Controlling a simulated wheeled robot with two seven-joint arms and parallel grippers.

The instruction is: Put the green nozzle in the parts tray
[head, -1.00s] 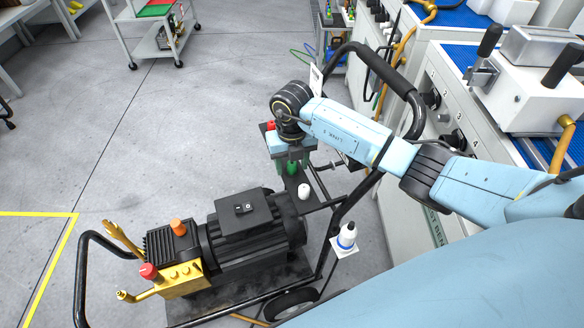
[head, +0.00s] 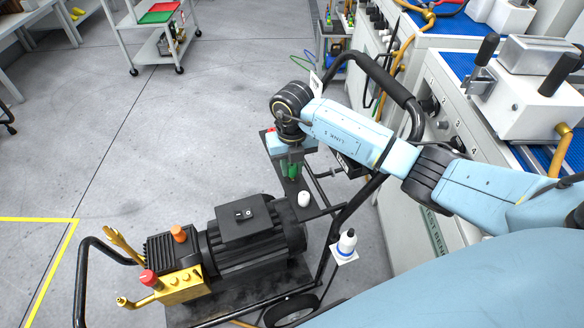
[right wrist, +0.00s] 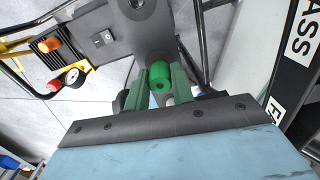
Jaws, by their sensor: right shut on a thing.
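The green nozzle (head: 291,172) is at the dark narrow holder plate (head: 292,191) on the pump cart, with my right gripper (head: 291,166) pointing down over it. In the right wrist view the green nozzle (right wrist: 161,76) sits between the two green-grey fingers of my right gripper (right wrist: 162,92), which is shut on it. I cannot tell whether its base still touches the plate. A white nozzle (head: 304,199) stands on the same plate, nearer the motor. A red one (head: 270,129) is mostly hidden behind the gripper. I cannot identify a parts tray for certain. My left gripper is out of view.
The cart carries a black motor (head: 245,225) with a yellow pump head (head: 181,286) and a tall black handle (head: 385,75). A white bottle (head: 347,241) sits on its side holder. A shelf trolley (head: 146,46) with a green tray (head: 160,13) stands at the back; open floor lies between.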

